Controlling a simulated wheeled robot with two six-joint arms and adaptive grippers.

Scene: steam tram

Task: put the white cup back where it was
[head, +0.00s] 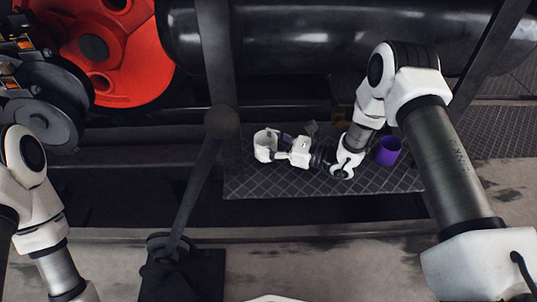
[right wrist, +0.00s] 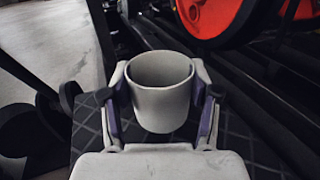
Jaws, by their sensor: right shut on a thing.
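The white cup (head: 264,146) is at the left end of the dark diamond-plate step in the head view. My right gripper (head: 275,148) reaches it from the right and is shut on it. In the right wrist view the cup (right wrist: 160,92) is upright and empty, with one finger of my right gripper (right wrist: 160,105) against each side. Whether the cup's base touches the plate cannot be told. Only part of my left arm shows at the lower left of the head view; its gripper is out of the picture.
A purple cup (head: 388,151) stands on the step plate (head: 240,187), right of my right wrist. A small grey object (head: 311,128) lies behind my gripper. A dark upright lever (head: 196,185) is close on the left. A red wheel (head: 105,45) and a black cylinder (head: 330,35) stand behind.

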